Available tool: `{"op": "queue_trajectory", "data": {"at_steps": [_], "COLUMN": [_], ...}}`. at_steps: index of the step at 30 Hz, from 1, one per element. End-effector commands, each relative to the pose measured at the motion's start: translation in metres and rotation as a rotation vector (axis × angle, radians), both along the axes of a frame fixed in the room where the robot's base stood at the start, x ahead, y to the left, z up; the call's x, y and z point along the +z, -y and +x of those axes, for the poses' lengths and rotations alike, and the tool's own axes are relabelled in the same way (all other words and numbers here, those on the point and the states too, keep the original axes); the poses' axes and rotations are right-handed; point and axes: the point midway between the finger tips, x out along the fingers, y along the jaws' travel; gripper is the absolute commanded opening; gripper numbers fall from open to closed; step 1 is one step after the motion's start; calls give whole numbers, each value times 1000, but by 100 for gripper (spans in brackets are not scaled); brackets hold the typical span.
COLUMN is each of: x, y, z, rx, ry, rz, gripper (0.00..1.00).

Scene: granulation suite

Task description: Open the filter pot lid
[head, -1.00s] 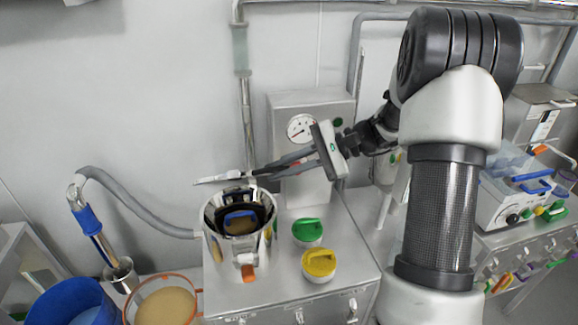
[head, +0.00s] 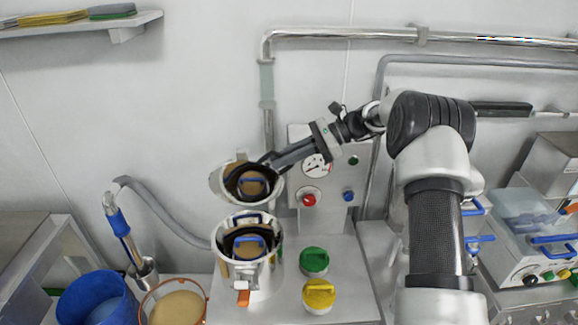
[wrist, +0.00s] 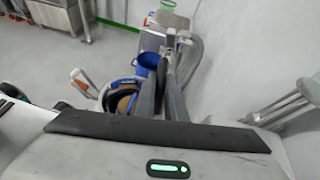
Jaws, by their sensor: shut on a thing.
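The filter pot (head: 268,276) is a shiny metal pot at the front centre left in the head view. Its mouth is open and shows a blue handle over a tan surface inside. The round metal lid (head: 220,186) stands steeply tilted up behind the pot and mirrors the inside. An orange-tipped latch (head: 243,297) hangs at the pot's front. My gripper (head: 268,162) reaches in from the right and is shut on the lid at its upper right rim. In the wrist view the fingers (wrist: 168,75) point away, and their exact contact is hard to see.
Green (head: 314,261) and yellow (head: 319,293) knobbed caps sit right of the pot. A gauge panel (head: 330,201) stands behind them. A blue bucket (head: 92,299) and an orange-rimmed sieve (head: 174,303) are at the left. A grey hose (head: 165,219) runs behind.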

Motion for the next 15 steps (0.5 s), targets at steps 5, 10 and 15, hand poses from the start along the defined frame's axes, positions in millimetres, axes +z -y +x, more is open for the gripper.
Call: {"op": "queue_trajectory", "data": {"at_steps": [5, 10, 15], "x": [2, 3, 4], "y": [1, 0, 0], "z": [15, 22, 25], "rx": [-3, -4, -3], "ry": [-59, -94, -108], "rz": [-2, -2, -2], "gripper": [0, 0, 0]}}
